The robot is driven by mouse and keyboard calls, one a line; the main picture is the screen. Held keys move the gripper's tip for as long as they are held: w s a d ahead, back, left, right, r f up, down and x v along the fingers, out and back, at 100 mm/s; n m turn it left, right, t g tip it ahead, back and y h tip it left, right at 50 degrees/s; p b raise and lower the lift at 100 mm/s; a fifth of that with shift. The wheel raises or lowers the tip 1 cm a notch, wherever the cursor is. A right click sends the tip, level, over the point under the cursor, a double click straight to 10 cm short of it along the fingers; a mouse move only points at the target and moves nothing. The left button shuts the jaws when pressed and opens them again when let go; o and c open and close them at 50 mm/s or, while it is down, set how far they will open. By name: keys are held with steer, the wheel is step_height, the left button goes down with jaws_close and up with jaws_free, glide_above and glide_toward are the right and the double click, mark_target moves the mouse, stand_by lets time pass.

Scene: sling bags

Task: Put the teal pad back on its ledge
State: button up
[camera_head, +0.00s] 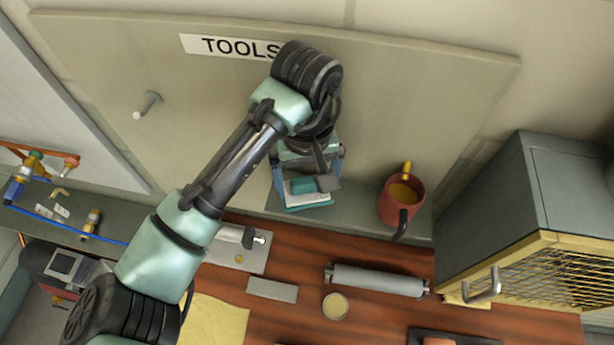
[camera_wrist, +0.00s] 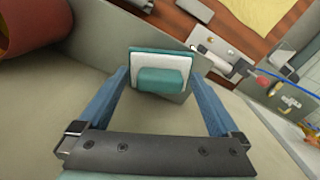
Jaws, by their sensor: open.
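The teal pad (camera_wrist: 162,80) has a white face, a teal rim and a raised teal block in the middle. In the wrist view it lies between and just beyond the fingertips of my gripper (camera_wrist: 161,78). The two blue fingers are spread wide, with clear gaps to the raised block. In the head view the pad (camera_head: 303,187) shows under my gripper (camera_head: 310,178), partly hidden by it. It appears at the grey ledge (camera_head: 350,217) below the board; I cannot tell whether it rests fully on it.
A red mug (camera_head: 401,203) with something yellow inside stands on the ledge to the right. A grey cabinet (camera_head: 510,215) with a mesh front is farther right. A peg (camera_head: 147,105) sticks out of the TOOLS board (camera_head: 420,110). A roller (camera_head: 378,280) lies on the wooden bench.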

mark_target(307, 183)
steer(key=shift+r, duration=0.15)
step_height(307, 183, up, 12)
steer(key=b, duration=0.2)
stand_by(0.9)
